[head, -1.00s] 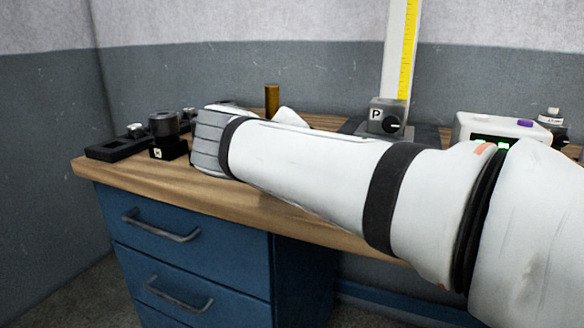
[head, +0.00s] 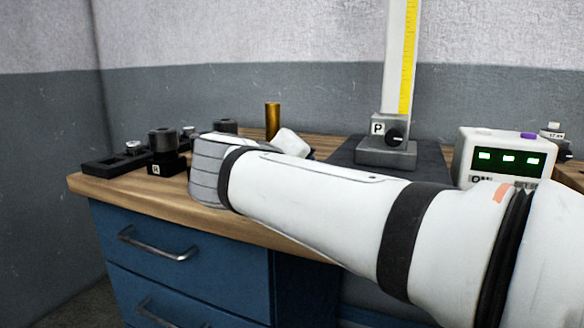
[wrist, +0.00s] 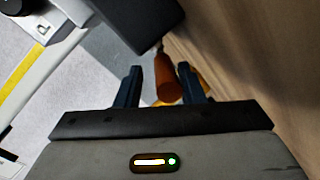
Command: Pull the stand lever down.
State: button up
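An orange-brown handle (wrist: 166,80), which looks like the stand lever, hangs on a thin stem below a dark block (wrist: 140,18) in the wrist view. My gripper (wrist: 160,70) is open, with its two dark fingers on either side of the handle. The right finger partly overlaps the handle's edge; I cannot tell whether either touches it. In the head view my forearm hides the lever and my fingers. A grey stand block marked P (head: 386,135) with a black knob carries a tall white column with a yellow scale (head: 408,60).
A brass cylinder (head: 272,120) stands near the back of the wooden bench (head: 235,222). Black fixtures (head: 115,163) sit at the left end. A white display box (head: 503,150) with green digits stands at the right. Blue drawers are below.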

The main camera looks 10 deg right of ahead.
jog(key=shift+o, duration=0.5)
jog(key=shift+r, duration=0.1)
jog(key=shift+s+a+r, duration=0.1)
jog(key=shift+s+a, duration=0.1)
jog(key=shift+s, duration=0.05)
jog(key=shift+p+v, duration=1.2)
jog(key=shift+v, duration=2.35)
